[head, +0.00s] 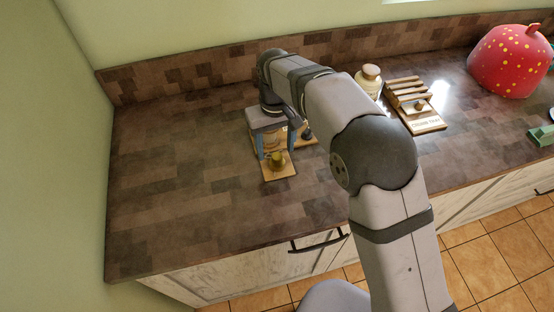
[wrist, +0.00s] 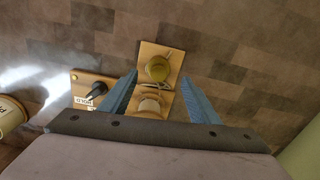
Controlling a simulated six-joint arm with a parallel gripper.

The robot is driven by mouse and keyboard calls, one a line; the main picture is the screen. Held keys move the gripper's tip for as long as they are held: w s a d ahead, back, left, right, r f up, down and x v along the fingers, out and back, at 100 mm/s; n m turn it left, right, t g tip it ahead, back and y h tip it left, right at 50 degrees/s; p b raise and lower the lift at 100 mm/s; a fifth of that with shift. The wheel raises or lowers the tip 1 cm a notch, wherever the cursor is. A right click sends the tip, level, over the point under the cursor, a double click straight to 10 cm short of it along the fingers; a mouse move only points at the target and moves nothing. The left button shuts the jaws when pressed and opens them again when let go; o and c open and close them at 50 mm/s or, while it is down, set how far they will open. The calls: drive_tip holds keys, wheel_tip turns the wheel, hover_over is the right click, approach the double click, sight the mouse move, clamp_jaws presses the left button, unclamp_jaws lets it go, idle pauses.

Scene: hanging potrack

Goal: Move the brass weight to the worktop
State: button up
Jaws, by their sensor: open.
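The brass weight (head: 277,158) looks like a short olive-gold cylinder on the front part of a small wooden board (head: 280,173) on the worktop (head: 190,170). It also shows in the wrist view (wrist: 158,69), near the top centre, with a thin wire-like line by it. My gripper (head: 277,150) is over the board, fingers pointing down, one blue finger on each side. In the wrist view my gripper (wrist: 161,74) is open, and the brass weight shows between and just beyond the fingertips. Contact cannot be told. A second round, paler thing (wrist: 150,105) shows between the fingers.
A dark-handled item (wrist: 97,90) on a labelled wooden plate stands beside the board. A cream jar (head: 369,80), a slatted wooden rack (head: 408,92) and a red spotted dome (head: 511,62) stand to the right. The worktop's left side is clear.

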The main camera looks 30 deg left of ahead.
sight(277, 156)
drive_tip(key=shift+d+f+p, duration=0.15)
drive_tip(key=shift+f+p, duration=0.5)
drive_tip(key=shift+f, duration=0.35)
drive_tip(key=shift+d+f+p, duration=0.1)
drive_tip(key=shift+f+p, duration=0.55)
drive_tip(key=shift+f, duration=1)
drive_tip(key=shift+c, duration=0.3)
clamp_jaws()
drive_tip(key=shift+a+r, duration=0.1)
drive_tip(key=shift+r, duration=0.05)
wheel_tip(277, 156, up, 10)
drive_tip(key=b, duration=0.3)
